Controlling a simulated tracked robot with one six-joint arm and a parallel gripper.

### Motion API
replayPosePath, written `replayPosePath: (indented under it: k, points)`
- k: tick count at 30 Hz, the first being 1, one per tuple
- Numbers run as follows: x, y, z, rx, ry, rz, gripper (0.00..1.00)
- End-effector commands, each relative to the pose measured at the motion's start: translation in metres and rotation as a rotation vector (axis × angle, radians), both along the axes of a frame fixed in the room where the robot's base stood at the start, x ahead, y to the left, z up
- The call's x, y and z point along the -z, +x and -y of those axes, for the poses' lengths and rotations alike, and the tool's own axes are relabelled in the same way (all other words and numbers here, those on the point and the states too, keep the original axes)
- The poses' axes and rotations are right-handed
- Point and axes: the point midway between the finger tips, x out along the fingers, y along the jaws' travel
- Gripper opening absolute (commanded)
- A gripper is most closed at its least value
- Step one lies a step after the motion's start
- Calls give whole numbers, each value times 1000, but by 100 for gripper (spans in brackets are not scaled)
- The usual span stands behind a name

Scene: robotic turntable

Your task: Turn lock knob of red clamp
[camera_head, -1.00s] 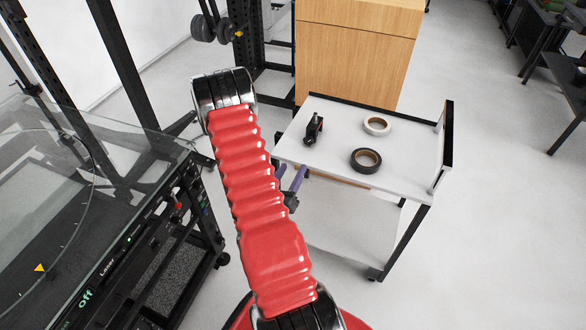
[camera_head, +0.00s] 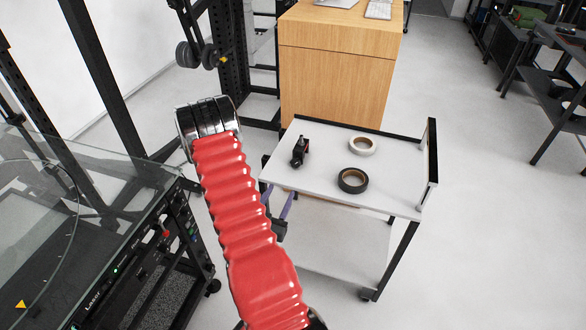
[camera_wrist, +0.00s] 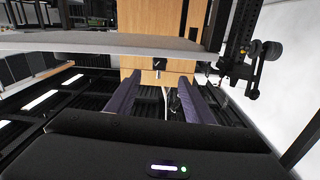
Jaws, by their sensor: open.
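No red clamp can be made out clearly in either view. A small black device with a tiny reddish spot (camera_head: 300,150) stands on the left part of the white cart top (camera_head: 395,190); it is too small to identify, and no knob can be made out on it. My gripper (camera_head: 278,204) is low beside the cart's left edge, partly hidden behind my red-sleeved arm. In the wrist view its two purple fingers (camera_wrist: 159,85) are apart, with nothing held between them. The underside of a cart surface (camera_wrist: 100,43) crosses above them.
A black tape roll (camera_head: 353,180) and a white tape roll (camera_head: 362,145) lie on the cart. A wooden cabinet (camera_head: 335,85) stands behind it. A glass-topped black machine (camera_head: 120,225) with a red button is at left. The floor right of the cart is clear.

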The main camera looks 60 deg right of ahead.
Motion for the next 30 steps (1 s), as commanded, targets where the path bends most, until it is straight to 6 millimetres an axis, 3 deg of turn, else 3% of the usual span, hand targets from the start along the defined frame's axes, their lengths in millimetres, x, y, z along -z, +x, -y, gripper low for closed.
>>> replayPosePath:
  k: [11,30]
  points:
    - [0,1,12,2,-1,0,48]
    - [-1,12,105,3,-3,0,48]
